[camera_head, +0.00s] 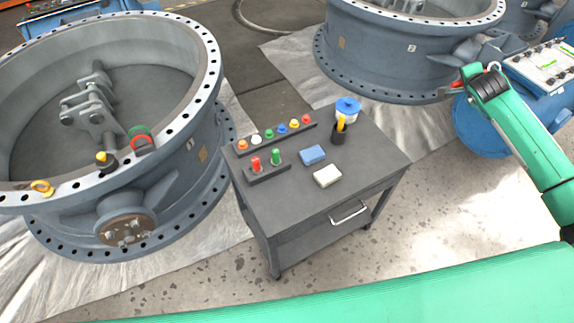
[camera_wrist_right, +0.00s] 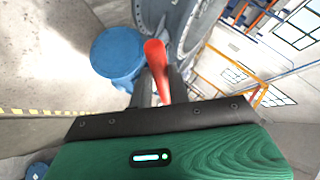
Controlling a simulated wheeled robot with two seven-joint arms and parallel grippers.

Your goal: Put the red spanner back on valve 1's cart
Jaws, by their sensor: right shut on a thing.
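My right gripper (camera_head: 474,84) is at the far right in the head view, in front of the valve (camera_head: 411,47) marked 2. It is shut on the red spanner (camera_wrist_right: 157,62), which sticks out beyond the fingers in the right wrist view. In the head view only a small red part (camera_head: 456,84) shows, partly hidden by the gripper. A dark grey cart (camera_head: 290,208) stands mid-view, beside the large left valve (camera_head: 190,155) and well to the left of the gripper. I cannot read a number on the cart. My left gripper is out of view.
The cart top holds a strip of coloured knobs (camera_head: 280,130), a block with red and green pegs (camera_head: 268,172), a blue block (camera_head: 312,154), a white block (camera_head: 327,177) and a dark cup (camera_head: 339,133). A blue drum (camera_head: 480,130) stands under my right arm.

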